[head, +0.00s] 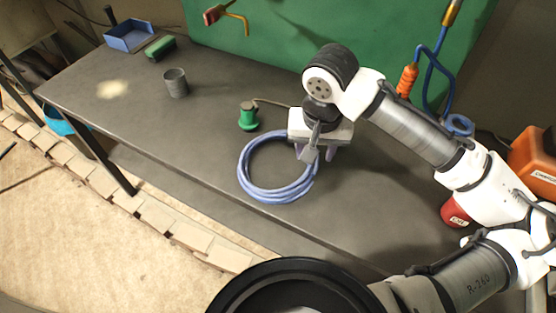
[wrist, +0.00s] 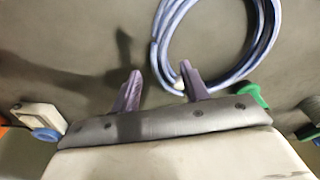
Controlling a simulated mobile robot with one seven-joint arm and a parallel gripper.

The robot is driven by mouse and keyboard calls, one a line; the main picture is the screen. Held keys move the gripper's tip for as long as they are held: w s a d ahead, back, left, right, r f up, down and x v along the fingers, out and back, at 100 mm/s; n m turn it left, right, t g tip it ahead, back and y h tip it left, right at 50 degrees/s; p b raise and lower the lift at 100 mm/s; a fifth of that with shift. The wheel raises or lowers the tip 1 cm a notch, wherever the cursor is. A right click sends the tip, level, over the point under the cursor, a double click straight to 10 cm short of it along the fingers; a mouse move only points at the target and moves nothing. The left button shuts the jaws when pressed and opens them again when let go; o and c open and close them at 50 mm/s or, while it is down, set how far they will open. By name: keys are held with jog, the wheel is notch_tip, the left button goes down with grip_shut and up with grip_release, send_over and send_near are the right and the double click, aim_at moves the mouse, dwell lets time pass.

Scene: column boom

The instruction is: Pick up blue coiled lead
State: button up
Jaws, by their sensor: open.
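The blue coiled lead (head: 266,194) lies flat on the dark grey workbench (head: 200,125), near its front edge. In the wrist view the coil (wrist: 165,35) is at the top, running from the middle to the right. My gripper (head: 316,153) is over the right side of the coil and hides part of it in the head view. In the wrist view the two purple fingers of my gripper (wrist: 162,84) are apart, with nothing clearly held between them. The right finger overlaps the coil's near left edge in the picture; I cannot tell whether it touches.
A green object (head: 249,116) stands behind the coil. A grey cup (head: 176,82), green brush-like block (head: 159,48) and blue tray (head: 129,36) are farther left. A red can (head: 454,212) and orange box (head: 534,162) are at right. The bench left of the coil is clear.

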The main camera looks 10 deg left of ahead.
jog(key=shift+w+a+f+p, duration=0.1)
jog(key=shift+w+f+p, duration=0.1)
jog(key=shift+f, duration=0.75)
jog(key=shift+w+f+p, duration=0.25)
jog(key=shift+f, duration=0.75)
jog(key=shift+w+a+f+p, duration=0.1)
jog(key=shift+w+f+p, duration=0.1)
jog(key=shift+f, duration=0.75)
grip_shut()
